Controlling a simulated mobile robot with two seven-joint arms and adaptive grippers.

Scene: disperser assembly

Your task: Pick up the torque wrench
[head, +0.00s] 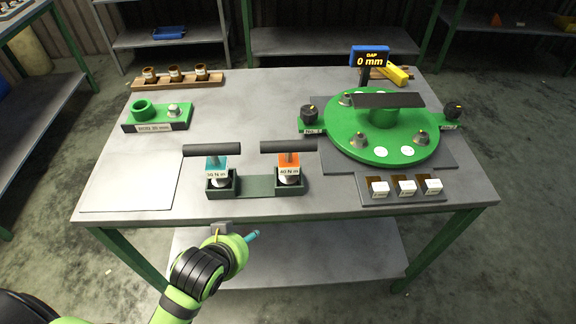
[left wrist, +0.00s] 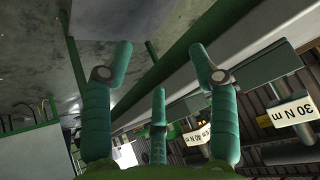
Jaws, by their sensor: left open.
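Two torque wrenches stand upright in a dark green holder (head: 255,187) at the table's front edge. The left torque wrench (head: 217,164) has a cyan section, the right torque wrench (head: 289,160) an orange one; both have black T-handles. In the left wrist view their labels read 30 N m (left wrist: 291,113) and 40 N m (left wrist: 197,134). My left gripper (head: 248,238) is in front of and below the table edge, near the cyan wrench but apart from it. In the left wrist view its three teal fingers (left wrist: 160,72) are spread and empty. My right gripper is not in view.
A green round fixture (head: 345,140) with a display (head: 370,57) stands at the right. Small white-faced blocks (head: 407,188) sit front right. A green block (head: 157,125) and a wooden rack (head: 178,82) are at the left.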

